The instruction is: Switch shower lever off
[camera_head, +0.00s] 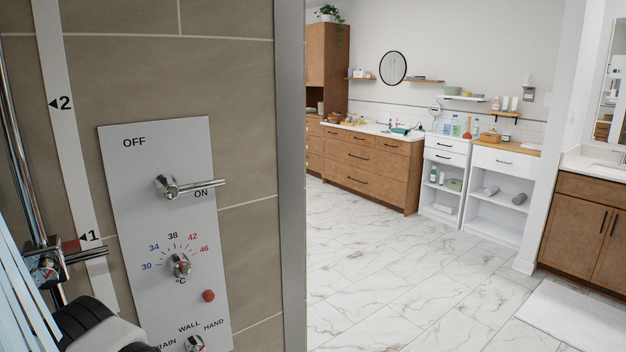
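The shower control panel (150,162) is a light grey plate on the tiled wall at the left. Its chrome shower lever (195,187) sticks out to the right from a round pivot, with its tip by the ON mark. The OFF mark (134,142) is above and to the left of the pivot. Nothing touches the lever. Neither gripper can be made out. A black and pale grey rounded part at the bottom left corner, seemingly of my own arm, shows no fingers.
Below the lever are a temperature knob (179,264), a red button (209,295) and a selector knob (194,343). A chrome rail holder (48,262) is at the left, near pale blue streaks. A wall edge (291,170) borders open marble floor (400,275) at the right.

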